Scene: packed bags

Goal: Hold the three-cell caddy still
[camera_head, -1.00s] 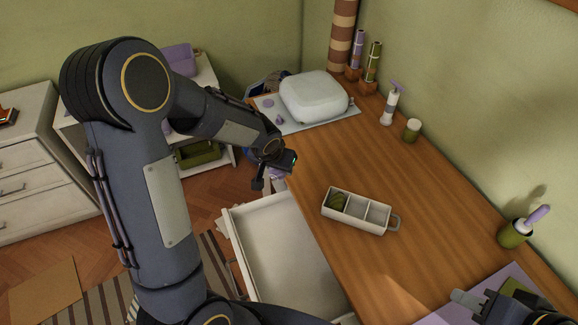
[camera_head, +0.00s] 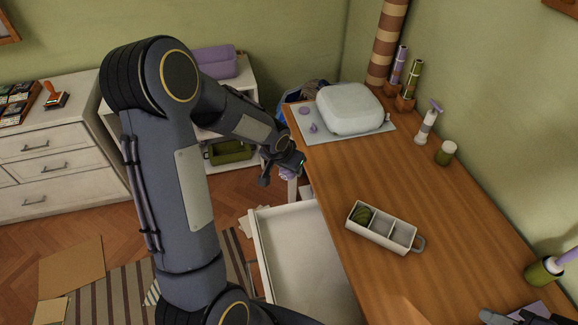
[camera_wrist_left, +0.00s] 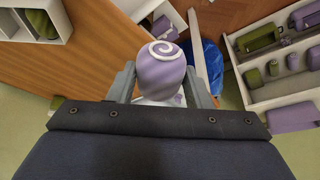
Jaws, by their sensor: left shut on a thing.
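The white three-cell caddy (camera_head: 404,246) stands on the wooden table in the head view, its handle at the right end. A green rolled thing (camera_head: 364,215) is in its left cell; the other two cells look empty. My left gripper (camera_head: 284,172) is away from the caddy, beyond the table's left edge. It is shut on a lavender thing with a white spiral on its rounded top (camera_wrist_left: 160,68), seen between the fingers in the left wrist view. My right gripper (camera_head: 492,317) only partly shows at the bottom right, apart from the caddy; its jaws are unclear.
An open white drawer (camera_head: 300,255) juts out at the table's left side. A white padded pack (camera_head: 350,108) lies on a mat at the far end. A pump bottle (camera_head: 428,125), a green jar (camera_head: 446,154) and a green cup (camera_head: 543,271) line the wall side.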

